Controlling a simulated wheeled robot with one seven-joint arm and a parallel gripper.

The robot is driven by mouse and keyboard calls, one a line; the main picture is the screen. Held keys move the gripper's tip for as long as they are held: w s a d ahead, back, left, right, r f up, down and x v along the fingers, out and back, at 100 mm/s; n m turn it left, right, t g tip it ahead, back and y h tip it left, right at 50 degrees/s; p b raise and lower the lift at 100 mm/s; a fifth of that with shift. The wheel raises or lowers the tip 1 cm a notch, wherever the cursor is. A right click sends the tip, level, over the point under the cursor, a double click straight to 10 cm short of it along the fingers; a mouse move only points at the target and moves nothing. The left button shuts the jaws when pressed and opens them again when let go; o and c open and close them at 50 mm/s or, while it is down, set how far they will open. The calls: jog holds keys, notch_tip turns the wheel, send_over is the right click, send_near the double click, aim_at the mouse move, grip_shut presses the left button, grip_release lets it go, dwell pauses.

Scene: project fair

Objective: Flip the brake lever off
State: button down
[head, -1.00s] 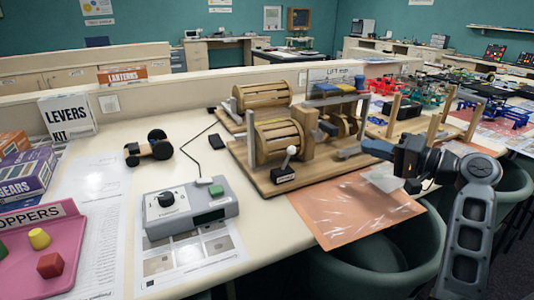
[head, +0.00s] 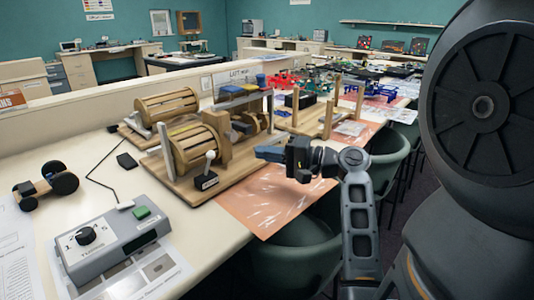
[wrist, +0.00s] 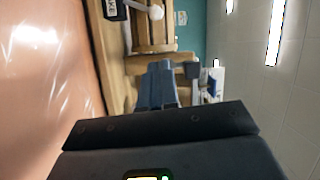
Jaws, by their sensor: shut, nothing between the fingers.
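The brake lever (head: 209,159) is a short metal stick with a white knob on a small black labelled box (head: 206,181). It stands at the front of the wooden drum model's base (head: 185,198). The stick stands close to upright in the head view. In the wrist view the white knob (wrist: 155,12) and the box (wrist: 115,9) show at the top edge, partly cut off. My gripper (head: 262,153) is shut and empty, to the right of the lever and apart from it. Its fingers (wrist: 158,80) point toward the wooden model.
A grey control box (head: 112,245) with a black knob and green button sits at the front left. A small wheeled axle piece (head: 45,187) lies beyond it. An orange sheet (head: 262,205) covers the table under my gripper. Green chairs (head: 300,250) stand along the table's front edge.

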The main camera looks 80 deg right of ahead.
aim_at(208, 164)
jog(key=w+a+p, duration=0.1)
jog(key=w, duration=0.8)
jog(key=shift+w+f+p, duration=0.3)
jog(key=shift+p, duration=0.1)
